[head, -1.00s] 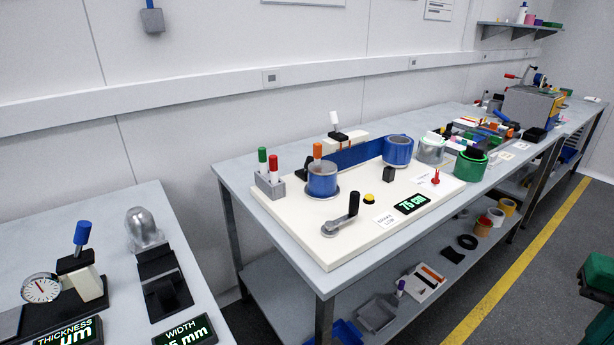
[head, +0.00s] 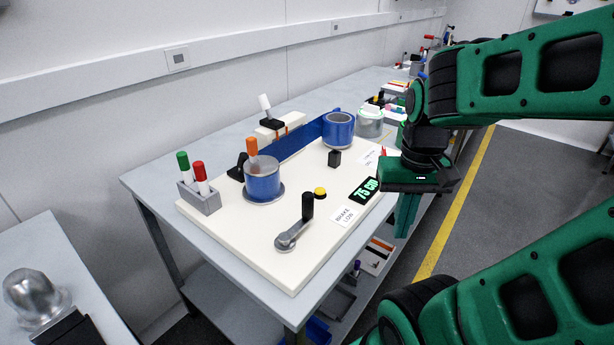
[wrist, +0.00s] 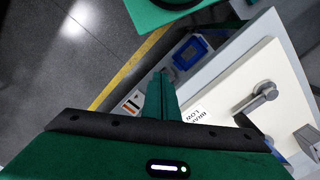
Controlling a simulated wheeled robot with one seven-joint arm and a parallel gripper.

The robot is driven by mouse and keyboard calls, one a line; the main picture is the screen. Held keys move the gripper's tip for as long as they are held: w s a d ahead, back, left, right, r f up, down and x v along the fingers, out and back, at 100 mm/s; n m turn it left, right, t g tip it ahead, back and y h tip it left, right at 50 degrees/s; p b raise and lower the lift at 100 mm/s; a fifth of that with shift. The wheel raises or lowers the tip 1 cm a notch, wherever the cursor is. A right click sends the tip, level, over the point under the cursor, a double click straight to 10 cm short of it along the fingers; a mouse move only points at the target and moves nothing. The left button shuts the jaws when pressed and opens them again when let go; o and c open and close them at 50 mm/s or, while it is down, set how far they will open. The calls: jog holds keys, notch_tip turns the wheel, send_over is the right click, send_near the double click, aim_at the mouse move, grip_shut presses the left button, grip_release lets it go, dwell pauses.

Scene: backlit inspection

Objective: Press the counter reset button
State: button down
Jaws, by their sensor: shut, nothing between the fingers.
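The counter display (head: 364,190) reads 75 cm, to the right of the button. My gripper (head: 403,232) is shut and empty, pointing down beyond the board's right edge, apart from the button. In the wrist view my closed fingers (wrist: 161,80) point past the board's edge toward the floor and lower shelf. I cannot make out the button in the wrist view.
The crank (head: 296,228) stands close to the button and also shows in the wrist view (wrist: 262,96). A brake label (head: 346,215) lies beside it. A blue tape roll on a spindle (head: 262,184) and a marker holder (head: 199,197) stand left. The aisle floor is clear.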

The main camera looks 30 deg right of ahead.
jog(key=shift+w+r, duration=0.5)
jog(key=shift+r, duration=0.65)
notch_tip(320, 180, up, 9)
jog(key=m, duration=0.7)
send_over(319, 189)
jog(key=shift+r, duration=0.15)
notch_tip(319, 189, down, 14)
jog(key=shift+s+f, duration=0.1)
